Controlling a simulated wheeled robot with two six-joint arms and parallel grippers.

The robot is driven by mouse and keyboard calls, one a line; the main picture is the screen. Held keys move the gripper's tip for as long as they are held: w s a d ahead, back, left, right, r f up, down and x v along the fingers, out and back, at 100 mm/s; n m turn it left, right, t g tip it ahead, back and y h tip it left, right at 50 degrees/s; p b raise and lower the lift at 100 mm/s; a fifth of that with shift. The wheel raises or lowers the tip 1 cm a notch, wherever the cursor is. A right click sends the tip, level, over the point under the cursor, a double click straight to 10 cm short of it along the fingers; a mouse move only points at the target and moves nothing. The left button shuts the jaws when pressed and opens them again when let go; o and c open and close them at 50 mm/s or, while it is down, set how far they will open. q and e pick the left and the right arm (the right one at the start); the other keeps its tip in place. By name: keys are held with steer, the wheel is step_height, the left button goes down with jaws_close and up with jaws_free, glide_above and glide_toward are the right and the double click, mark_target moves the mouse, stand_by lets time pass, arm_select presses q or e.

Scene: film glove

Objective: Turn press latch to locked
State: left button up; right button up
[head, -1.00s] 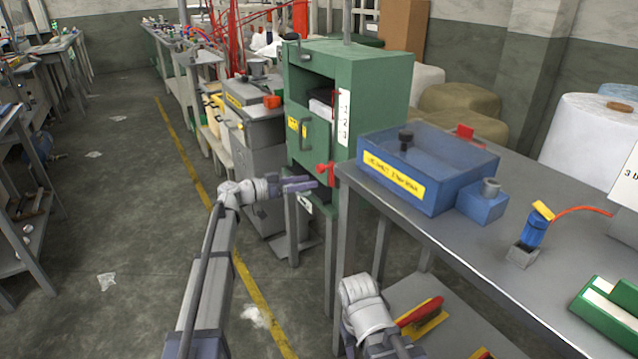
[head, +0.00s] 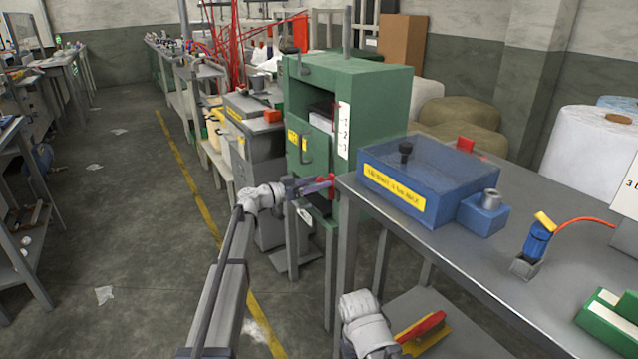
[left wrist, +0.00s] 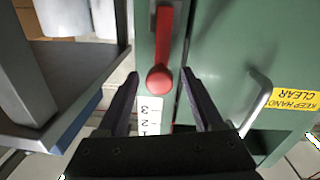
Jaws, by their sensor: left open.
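The green press (head: 352,88) stands at the end of the workbench. Its red latch handle (head: 326,181) is low on the front, by the bench corner. In the left wrist view the red latch (left wrist: 163,55) has a round knob at its near end, with the green press door (left wrist: 225,60) to its right. My left gripper (head: 312,186) is at the latch. In the left wrist view its two dark fingers (left wrist: 160,92) are open, one on each side of the knob, with gaps between. My right arm shows low in the head view, but its gripper is not visible.
The grey workbench (head: 465,255) is close on the right and carries a blue box (head: 415,175) with a clear lid. A grey door handle (left wrist: 258,100) sticks out right of the latch. The floor (head: 130,220) on the left is mostly open.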

arm_select(q)
steer(key=shift+w+d, duration=0.1)
steer(key=shift+d, duration=0.15)
jaws_close()
stand_by(0.4)
stand_by(0.9)
